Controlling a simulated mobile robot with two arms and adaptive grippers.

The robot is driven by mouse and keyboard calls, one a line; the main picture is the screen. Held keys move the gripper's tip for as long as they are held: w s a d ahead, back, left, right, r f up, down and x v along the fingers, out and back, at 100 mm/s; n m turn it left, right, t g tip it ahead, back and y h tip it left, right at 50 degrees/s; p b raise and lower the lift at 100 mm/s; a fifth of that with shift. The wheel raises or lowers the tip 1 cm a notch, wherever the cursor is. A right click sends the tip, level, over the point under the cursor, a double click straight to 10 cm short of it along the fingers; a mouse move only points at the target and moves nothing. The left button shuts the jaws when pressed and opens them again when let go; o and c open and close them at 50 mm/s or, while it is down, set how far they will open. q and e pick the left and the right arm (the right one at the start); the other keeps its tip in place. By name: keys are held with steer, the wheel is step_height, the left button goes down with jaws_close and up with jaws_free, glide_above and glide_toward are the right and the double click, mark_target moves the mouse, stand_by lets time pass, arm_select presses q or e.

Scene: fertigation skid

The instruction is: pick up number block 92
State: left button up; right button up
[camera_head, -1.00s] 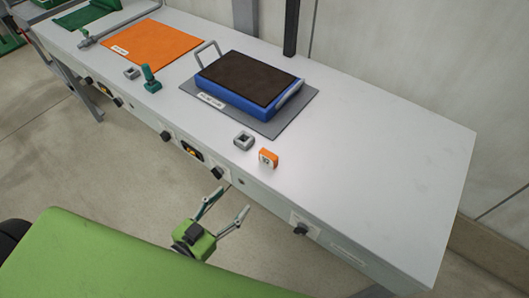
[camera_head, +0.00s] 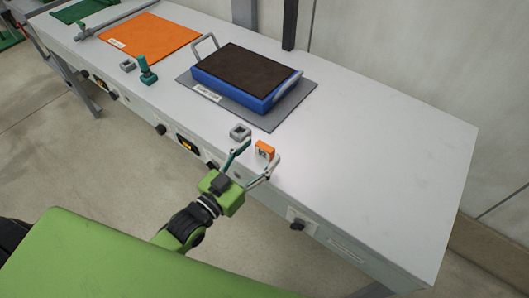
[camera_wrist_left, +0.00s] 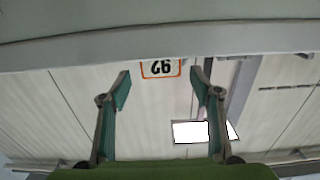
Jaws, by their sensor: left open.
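Number block 92 (camera_head: 265,148) is a small orange block with a white number face, upright near the front edge of the bench. In the left wrist view the block (camera_wrist_left: 160,68) appears upside down, between the two fingertips and beyond them. My left gripper (camera_head: 260,158) is open and empty at the bench's front edge, its teal-tipped fingers pointing towards the block. One finger is on each side of the block's line; whether they touch it I cannot tell. My right gripper is not in view.
A grey square socket (camera_head: 240,131) sits just left of the block. Behind it is a blue tray with a dark top (camera_head: 245,75) on a grey mat (camera_head: 278,122). A teal knobbed piece (camera_head: 147,72) stands further left. The bench's right part (camera_head: 390,160) is clear.

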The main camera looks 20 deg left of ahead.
mark_target(262, 149)
arm_select(q)
steer(key=x, duration=0.3)
steer(key=shift+w+b, duration=0.2)
steer(key=shift+b, duration=0.2)
steer(key=c, duration=1.1)
steer(key=shift+c, duration=0.2)
steer(key=shift+r, duration=0.1)
